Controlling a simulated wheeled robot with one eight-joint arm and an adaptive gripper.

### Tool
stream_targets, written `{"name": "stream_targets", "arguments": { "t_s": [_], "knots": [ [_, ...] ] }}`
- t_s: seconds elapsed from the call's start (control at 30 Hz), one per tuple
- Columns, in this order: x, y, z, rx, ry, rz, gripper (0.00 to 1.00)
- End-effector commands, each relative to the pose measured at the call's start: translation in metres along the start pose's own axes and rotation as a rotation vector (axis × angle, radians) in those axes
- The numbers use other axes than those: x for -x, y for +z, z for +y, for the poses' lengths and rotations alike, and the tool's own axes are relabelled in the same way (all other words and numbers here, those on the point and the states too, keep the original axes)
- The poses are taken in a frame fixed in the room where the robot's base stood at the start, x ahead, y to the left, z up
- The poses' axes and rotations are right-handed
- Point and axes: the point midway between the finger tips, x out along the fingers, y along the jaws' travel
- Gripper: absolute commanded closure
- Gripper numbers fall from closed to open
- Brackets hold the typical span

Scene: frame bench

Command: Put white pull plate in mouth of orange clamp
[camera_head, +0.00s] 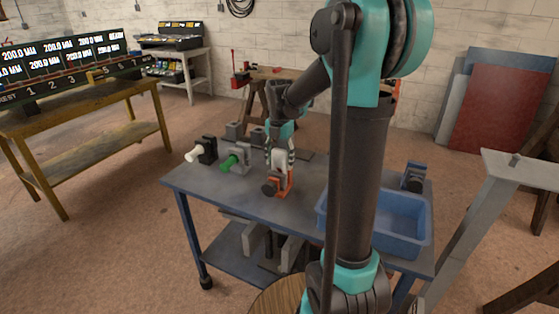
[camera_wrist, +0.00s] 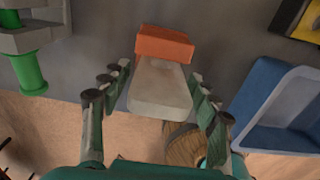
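The white pull plate (camera_wrist: 160,90) sits between the fingers of my gripper (camera_wrist: 160,71) in the wrist view. A narrow gap shows on each side of it, so the fingers look open around it. Its far end meets the orange clamp (camera_wrist: 165,43); how deep it sits in the mouth is hidden. In the head view the plate (camera_head: 279,160) is above the orange clamp (camera_head: 284,182), which stands near the front edge of the blue bench. My gripper (camera_head: 280,154) points down there, with fingers on both sides of the plate.
A clamp with a green handle (camera_head: 230,162) and one with a white handle (camera_head: 194,154) stand left of the orange clamp. A blue bin (camera_head: 408,239) is on the bench's right side, with a blue-grey device (camera_head: 414,176) behind it. Bare bench top (camera_head: 309,196) lies between.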

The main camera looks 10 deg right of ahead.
Motion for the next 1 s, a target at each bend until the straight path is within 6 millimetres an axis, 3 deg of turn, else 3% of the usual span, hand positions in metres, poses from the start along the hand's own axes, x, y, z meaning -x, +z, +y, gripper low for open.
{"name": "stream_targets", "arguments": {
  "t_s": [0.33, 0.47, 1.0],
  "knots": [
    [0.001, 0.000, 0.000, 0.000, 0.000, 0.000, 0.32],
    [0.011, 0.000, 0.000, 0.000, 0.000, 0.000, 0.32],
    [0.107, 0.000, 0.000, 0.000, 0.000, 0.000, 0.32]
  ]
}}
